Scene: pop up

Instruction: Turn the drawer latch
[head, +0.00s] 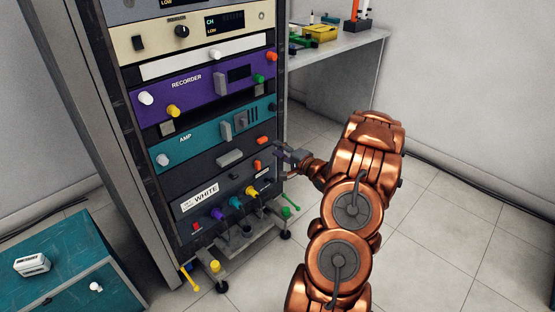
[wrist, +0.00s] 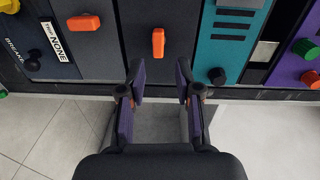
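The orange latch (head: 261,139) sits at the right end of a dark drawer front below the teal AMP panel. In the wrist view the orange latch (wrist: 158,42) is ahead of my gripper, centred between the fingers, its long side pointing along them. My gripper (head: 282,156) is beside the rack's right edge, near the latch. In the wrist view my gripper (wrist: 160,82) is open, its two fingers wide apart with nothing between them. The fingertips appear short of the latch and not touching it. The drawer's grey handle (head: 229,158) is left of the latch.
A black knob (wrist: 217,75) is on the teal panel. Coloured knobs and a green-tipped lever (head: 290,202) stick out below. A bench (head: 345,42) stands behind; floor is clear at right.

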